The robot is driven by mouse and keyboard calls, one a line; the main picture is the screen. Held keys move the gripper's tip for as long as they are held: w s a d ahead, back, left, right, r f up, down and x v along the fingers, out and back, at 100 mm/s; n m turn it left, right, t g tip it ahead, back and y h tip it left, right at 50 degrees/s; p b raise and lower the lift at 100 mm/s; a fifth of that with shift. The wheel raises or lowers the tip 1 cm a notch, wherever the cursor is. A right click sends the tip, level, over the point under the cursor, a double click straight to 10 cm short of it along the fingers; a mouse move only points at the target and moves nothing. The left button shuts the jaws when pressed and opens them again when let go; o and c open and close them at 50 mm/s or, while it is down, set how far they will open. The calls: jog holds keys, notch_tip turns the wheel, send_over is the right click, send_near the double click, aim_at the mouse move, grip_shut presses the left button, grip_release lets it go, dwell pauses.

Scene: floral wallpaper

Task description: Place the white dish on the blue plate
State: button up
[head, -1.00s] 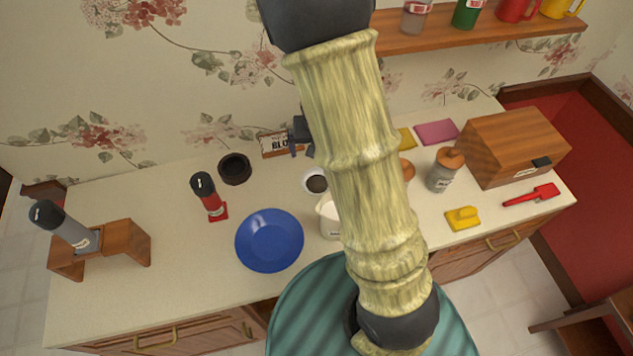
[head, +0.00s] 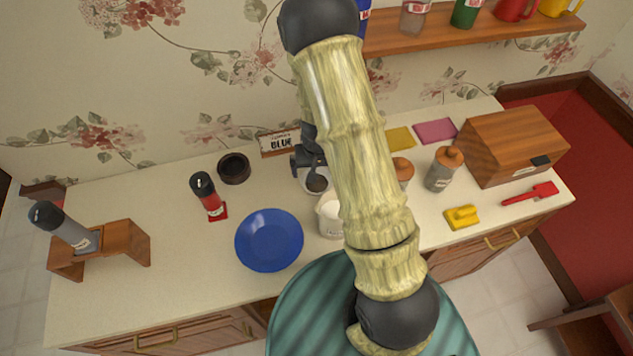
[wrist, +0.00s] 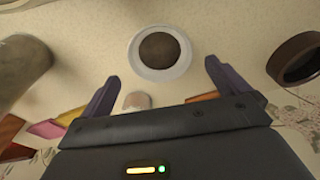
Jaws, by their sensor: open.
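The white dish (head: 317,184) is round with a dark brown inside and stands on the counter behind a white pot. My gripper partly covers it in the head view. In the wrist view the white dish (wrist: 160,53) shows whole, just beyond the fingertips and roughly centred between them. My gripper (wrist: 161,73) is open, with nothing between its fingers. In the head view my gripper (head: 309,165) is close to the dish; I cannot tell whether it touches. The blue plate (head: 269,240) lies empty on the counter, to the left and nearer the front.
The white pot (head: 331,216) stands between the dish and the plate's right side. A sign (head: 280,142) is behind. Orange-lidded jars (head: 443,170) stand to the right.

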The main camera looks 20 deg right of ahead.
aim_at(317, 183)
jog(key=shift+w+f+p, duration=0.2)
jog(key=shift+f+p, duration=0.15)
jog(key=shift+f, duration=0.95)
jog(key=shift+w+f+p, duration=0.15)
jog(key=shift+f+p, duration=0.15)
jog(key=shift+f, duration=1)
jog(key=shift+s, duration=0.1)
jog(key=c, duration=0.6)
jog(key=shift+d, duration=0.1)
jog(key=shift+c, duration=1.3)
jog(key=shift+r, duration=0.1)
notch_tip(317, 183, up, 10)
jog(key=shift+b, duration=0.3)
